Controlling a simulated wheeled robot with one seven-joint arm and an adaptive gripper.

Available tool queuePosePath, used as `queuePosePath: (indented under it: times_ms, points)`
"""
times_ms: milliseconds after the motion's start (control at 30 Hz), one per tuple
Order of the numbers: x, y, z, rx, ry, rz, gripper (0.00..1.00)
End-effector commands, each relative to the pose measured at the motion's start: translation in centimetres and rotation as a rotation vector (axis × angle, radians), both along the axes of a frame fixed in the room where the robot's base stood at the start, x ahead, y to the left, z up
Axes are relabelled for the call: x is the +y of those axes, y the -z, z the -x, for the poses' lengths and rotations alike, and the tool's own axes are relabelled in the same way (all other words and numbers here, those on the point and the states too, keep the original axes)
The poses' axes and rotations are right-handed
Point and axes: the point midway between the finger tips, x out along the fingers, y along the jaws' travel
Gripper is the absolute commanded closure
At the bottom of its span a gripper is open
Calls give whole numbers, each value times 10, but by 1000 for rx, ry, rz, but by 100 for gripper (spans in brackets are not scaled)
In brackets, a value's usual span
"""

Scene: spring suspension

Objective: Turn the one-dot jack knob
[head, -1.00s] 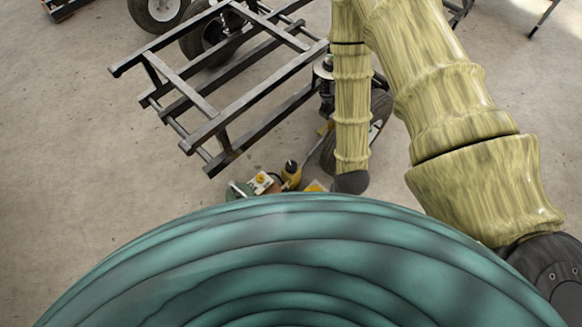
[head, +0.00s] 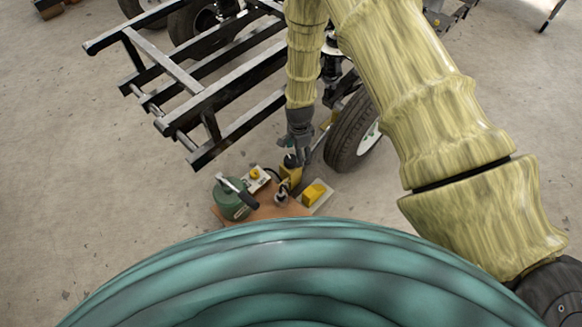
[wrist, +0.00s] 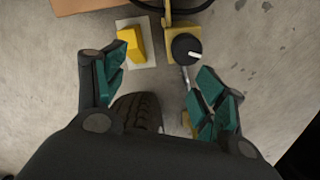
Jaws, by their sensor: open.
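A black round knob with a white line (wrist: 187,48) sits on a yellow jack body (wrist: 183,28) in the wrist view. No dot mark is readable on it. The yellow jack also shows in the head view (head: 290,174), with its knob partly hidden by my gripper. My gripper (wrist: 160,80) is open and empty, its teal finger pads spread wide. The knob lies ahead of the fingers, nearer the right one, and apart from both as far as I can tell. In the head view my gripper (head: 301,153) points down just above the jack.
A yellow wedge (head: 314,193) on a pale plate, a green canister (head: 234,200) and a white box with a yellow button (head: 255,175) stand close by. A tyre (head: 350,130) and the black frame (head: 190,105) border the jack. Open floor lies left.

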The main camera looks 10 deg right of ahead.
Motion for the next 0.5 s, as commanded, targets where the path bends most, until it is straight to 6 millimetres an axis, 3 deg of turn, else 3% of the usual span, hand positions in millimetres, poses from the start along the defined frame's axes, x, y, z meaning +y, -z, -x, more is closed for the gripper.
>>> queuePosePath:
  times_ms: [33, 200, 500]
  points:
    - [4, 11, -12, -3, 37, -2, 29]
    - [14, 14, -37, -1, 141, -5, 29]
    - [17, 26, -45, 2, 182, -6, 29]
